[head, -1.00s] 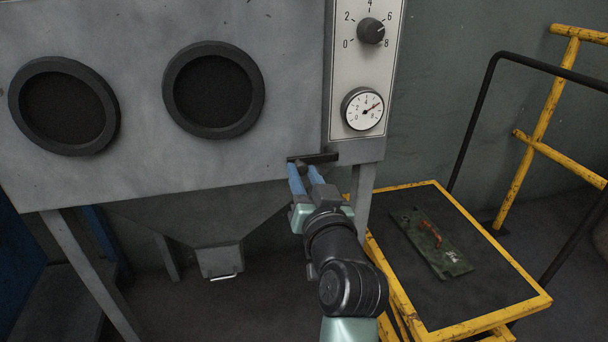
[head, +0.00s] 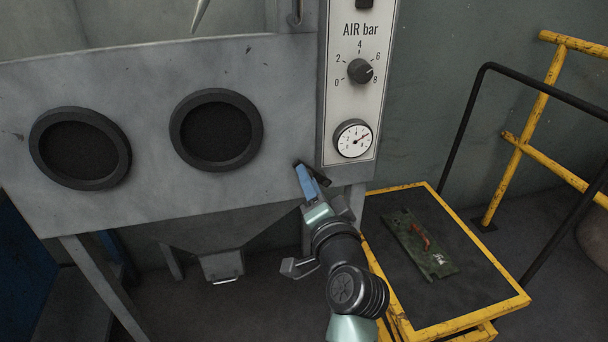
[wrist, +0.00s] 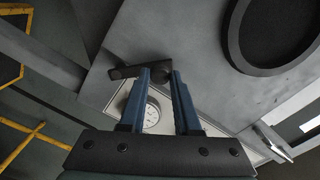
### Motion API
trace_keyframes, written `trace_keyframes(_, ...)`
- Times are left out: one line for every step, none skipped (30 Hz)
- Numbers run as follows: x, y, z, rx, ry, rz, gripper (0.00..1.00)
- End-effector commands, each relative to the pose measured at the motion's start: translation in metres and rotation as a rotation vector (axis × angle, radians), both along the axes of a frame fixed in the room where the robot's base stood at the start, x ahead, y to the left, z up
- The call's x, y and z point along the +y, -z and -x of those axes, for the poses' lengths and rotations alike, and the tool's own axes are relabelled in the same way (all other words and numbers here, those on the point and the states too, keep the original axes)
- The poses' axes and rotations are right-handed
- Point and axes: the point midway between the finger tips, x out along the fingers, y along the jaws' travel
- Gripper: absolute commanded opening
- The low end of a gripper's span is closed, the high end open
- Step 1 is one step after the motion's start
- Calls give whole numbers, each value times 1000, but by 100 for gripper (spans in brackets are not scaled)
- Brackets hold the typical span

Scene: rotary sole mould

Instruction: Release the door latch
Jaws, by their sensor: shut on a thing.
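The door latch (head: 322,179) is a dark bar at the lower right corner of the grey cabinet door, under the gauge panel. It slants down to the right in the head view. In the wrist view the latch (wrist: 125,72) runs across my fingertips, with its left end sticking out past them. My gripper (head: 308,172), with blue fingers, reaches up to the latch from below and is shut on it. In the wrist view my gripper (wrist: 160,76) has a latch part between its fingertips. The fingers partly hide the latch in the head view.
The cabinet has two round black glove ports (head: 216,130). A pressure gauge (head: 353,139) and air knob (head: 361,71) sit just above the latch. A yellow-framed cart (head: 475,309) with a green plate (head: 419,244) stands right of my arm. A yellow rail (head: 540,110) stands behind.

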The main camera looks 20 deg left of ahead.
Motion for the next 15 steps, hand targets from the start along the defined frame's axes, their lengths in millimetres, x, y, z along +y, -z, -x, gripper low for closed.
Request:
trace_keyframes(-2,-6,-1,28,0,-37,0)
trace_keyframes(-3,-8,-2,43,1,-61,0)
trace_keyframes(-5,-10,-3,64,1,-93,0)
trace_keyframes(-6,-11,-4,80,2,-116,0)
trace_keyframes(-8,-12,-5,96,2,-140,0)
trace_keyframes(-9,-13,-6,118,1,-171,0)
trace_keyframes(-11,-14,-7,133,2,-195,0)
trace_keyframes(-12,-15,-8,149,2,-218,0)
trace_keyframes(-14,-16,-9,171,2,-250,0)
trace_keyframes(-15,-16,-10,187,2,-274,0)
trace_keyframes(-17,-17,-11,202,2,-297,0)
trace_keyframes(-18,-18,-12,223,2,-329,0)
trace_keyframes(-20,-19,-13,238,2,-350,0)
trace_keyframes(-21,-19,-14,254,2,-373,0)
trace_keyframes(-23,-20,-15,272,2,-402,0)
